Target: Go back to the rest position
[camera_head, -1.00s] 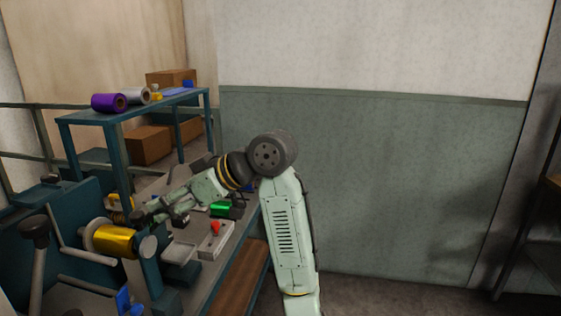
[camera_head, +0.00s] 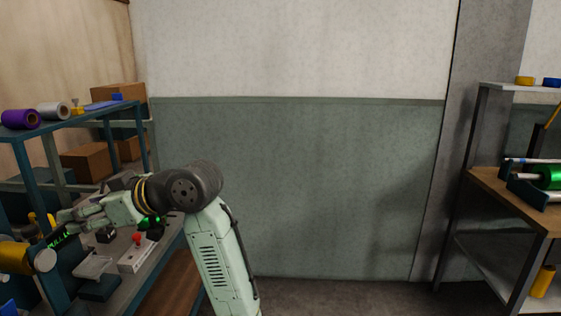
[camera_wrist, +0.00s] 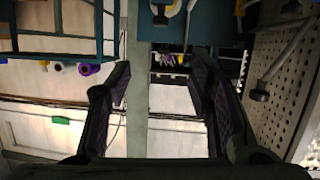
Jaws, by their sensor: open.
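My gripper (camera_wrist: 160,88) shows in the wrist view with its two dark fingers well apart and nothing between them. In the head view my pale green arm bends at a dark elbow and reaches left, low over the workbench (camera_head: 155,275). My gripper's end (camera_head: 58,236) is near the gold foil roll (camera_head: 14,258) at the left edge. Whether it touches anything there I cannot tell.
A blue shelf (camera_head: 75,120) with purple (camera_head: 20,119) and silver (camera_head: 53,110) rolls stands behind the bench. A red-knobbed block (camera_head: 136,257) sits on the bench. A right-hand rack (camera_head: 505,192) holds a green roll (camera_head: 547,177). Bare wall lies between.

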